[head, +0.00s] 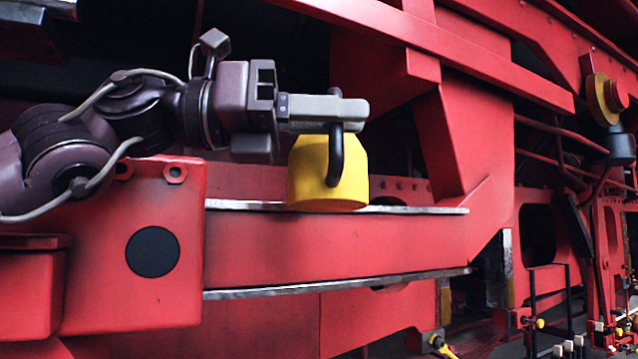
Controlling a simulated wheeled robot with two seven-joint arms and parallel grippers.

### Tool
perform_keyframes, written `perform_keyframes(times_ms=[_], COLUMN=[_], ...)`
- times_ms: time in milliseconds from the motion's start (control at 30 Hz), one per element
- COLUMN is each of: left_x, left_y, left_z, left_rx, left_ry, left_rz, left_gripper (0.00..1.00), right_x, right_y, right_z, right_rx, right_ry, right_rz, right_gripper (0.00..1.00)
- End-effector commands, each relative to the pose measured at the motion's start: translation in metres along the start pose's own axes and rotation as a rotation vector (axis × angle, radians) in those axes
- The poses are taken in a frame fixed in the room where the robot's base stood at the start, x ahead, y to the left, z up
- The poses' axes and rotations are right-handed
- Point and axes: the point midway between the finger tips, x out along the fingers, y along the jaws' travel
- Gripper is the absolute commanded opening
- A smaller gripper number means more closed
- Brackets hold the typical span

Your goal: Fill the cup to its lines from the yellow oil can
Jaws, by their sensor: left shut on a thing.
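The yellow oil can (307,175) is upright at the middle of the head view, in front of the red frame. Its black handle (336,160) faces me. My left gripper (342,108) comes in from the left and is shut on the can at the top of the handle. The gripper hides the can's top, and no spout shows. The can's base overlaps the upper steel edge of the bar; I cannot tell whether it touches it. I cannot make out the cup for certain. My right gripper is not in view.
A long red bar with bare steel edges (400,277) runs across below the can. A red block (175,220) stands under my left arm. Slanted red beams (470,50) cross at upper right. A yellow and orange round fitting (604,97) sits at far right.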

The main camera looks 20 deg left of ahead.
Motion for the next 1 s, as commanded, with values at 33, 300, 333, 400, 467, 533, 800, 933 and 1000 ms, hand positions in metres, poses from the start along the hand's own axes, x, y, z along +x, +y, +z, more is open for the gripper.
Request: perform_keyframes(times_ms=[33,300,333,400,467,533,800,933,1000], left_x=[-0.001,-0.001,-0.001,-0.001,-0.001,-0.001,0.000,0.000,0.000], left_y=[-0.002,-0.003,-0.004,-0.004,-0.005,-0.005,-0.007,-0.008,-0.009], left_z=[0.006,0.016,0.017,0.021,0.024,0.027,0.037,0.043,0.046], left_rx=[-0.008,-0.073,-0.083,-0.104,-0.123,-0.146,-0.232,-0.271,-0.289], left_ry=[-0.004,-0.004,-0.004,-0.004,-0.004,-0.004,-0.004,-0.003,-0.003], left_rz=[-0.001,-0.001,-0.001,-0.001,-0.001,-0.001,0.000,0.000,0.000], left_gripper=[0.00,0.00,0.00,0.00,0.00,0.00,0.00,0.00,0.00], right_x=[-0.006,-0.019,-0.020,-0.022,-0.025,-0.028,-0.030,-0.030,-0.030], right_y=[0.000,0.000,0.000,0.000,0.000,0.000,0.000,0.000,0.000], right_z=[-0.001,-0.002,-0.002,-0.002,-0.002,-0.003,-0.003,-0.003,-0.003], right_rx=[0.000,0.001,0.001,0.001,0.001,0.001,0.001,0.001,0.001], right_ry=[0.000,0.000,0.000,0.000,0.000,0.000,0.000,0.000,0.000], right_rz=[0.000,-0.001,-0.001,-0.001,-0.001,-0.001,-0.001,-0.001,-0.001], right_gripper=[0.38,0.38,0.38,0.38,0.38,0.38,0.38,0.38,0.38])
